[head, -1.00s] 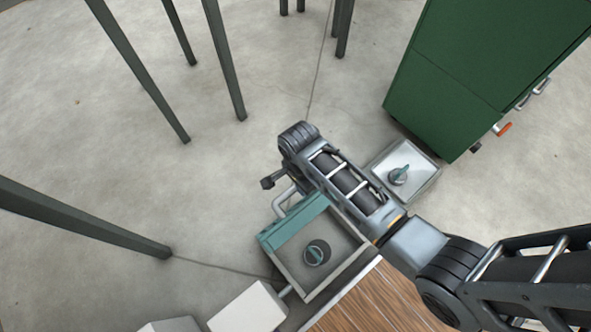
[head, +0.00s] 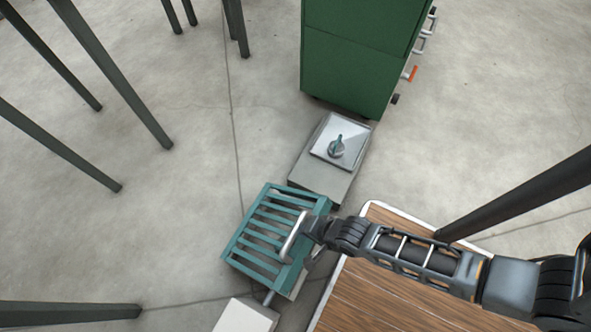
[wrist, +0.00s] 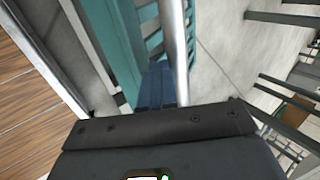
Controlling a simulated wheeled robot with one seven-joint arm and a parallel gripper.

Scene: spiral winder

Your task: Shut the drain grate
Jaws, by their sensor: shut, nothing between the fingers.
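The drain grate (head: 262,232) is a teal slatted frame with a silver bar handle (head: 293,238). It lies over its grey box (head: 322,208) and hides the inside; I cannot tell whether it sits fully flush. My gripper (head: 309,228) is shut and empty, right by the handle on the table side. In the wrist view, the shut fingers (wrist: 160,85) are beside the silver handle bar (wrist: 175,45), with the teal grate (wrist: 108,40) behind. I cannot tell whether they touch.
A wood-topped table (head: 385,285) is under my arm. A grey box with a teal knob (head: 336,147) stands beyond the grate, near a green cabinet (head: 350,60). A white block (head: 245,316) is at the bottom. Dark posts stand left; the floor between is clear.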

